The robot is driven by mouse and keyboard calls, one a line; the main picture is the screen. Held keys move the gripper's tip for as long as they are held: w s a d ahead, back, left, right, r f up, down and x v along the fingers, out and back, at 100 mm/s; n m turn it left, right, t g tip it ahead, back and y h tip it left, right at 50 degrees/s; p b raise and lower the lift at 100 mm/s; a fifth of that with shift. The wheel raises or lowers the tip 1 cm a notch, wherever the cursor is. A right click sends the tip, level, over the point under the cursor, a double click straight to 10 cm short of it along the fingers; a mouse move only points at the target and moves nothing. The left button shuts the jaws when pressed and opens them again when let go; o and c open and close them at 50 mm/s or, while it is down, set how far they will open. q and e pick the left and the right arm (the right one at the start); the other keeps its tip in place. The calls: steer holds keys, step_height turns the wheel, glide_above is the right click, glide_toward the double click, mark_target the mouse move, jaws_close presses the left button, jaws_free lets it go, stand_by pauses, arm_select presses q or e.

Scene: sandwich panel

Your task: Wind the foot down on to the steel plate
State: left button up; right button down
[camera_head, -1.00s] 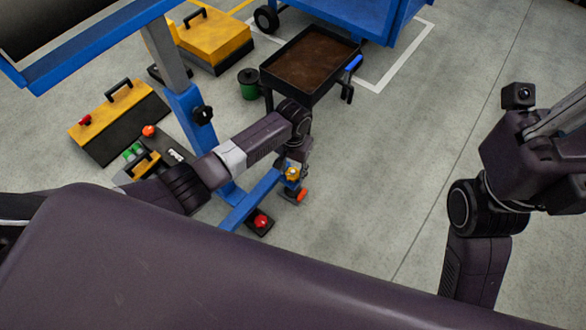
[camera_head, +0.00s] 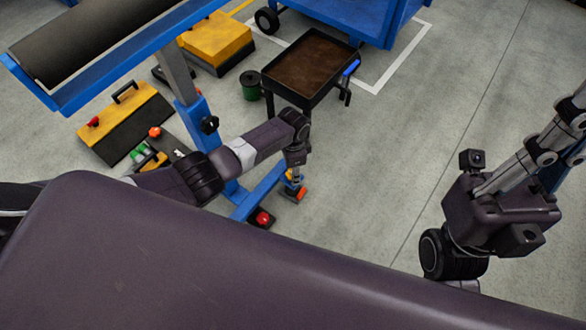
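A blue stand (camera_head: 262,189) with a grey post has floor-level feet at the lower centre. A red knob (camera_head: 263,217) sits on a dark pad at its near end. At its right end is an orange-ended part (camera_head: 301,193), with a little yellow beside it. My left gripper (camera_head: 295,176) points down over this right end and hides most of it. Its fingers are too small and dark to tell open from shut. My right gripper (camera_head: 562,135) is raised at the right edge, its fingers partly out of frame. I cannot make out the steel plate clearly.
A brown-topped black cart (camera_head: 308,68) stands behind my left arm, with a green bin (camera_head: 251,85) beside it. Yellow toolboxes (camera_head: 126,117) (camera_head: 214,40) stand at the left. A roller table (camera_head: 110,45) overhangs upper left. The floor at centre right is clear.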

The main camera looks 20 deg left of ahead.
arm_select(q)
steer(key=m, duration=1.1)
steer(key=shift+m, duration=0.4)
stand_by(0.3)
steer(key=o, duration=1.1)
steer(key=shift+o, duration=0.2)
steer(key=shift+r, duration=0.1)
step_height(320, 180, up, 12)
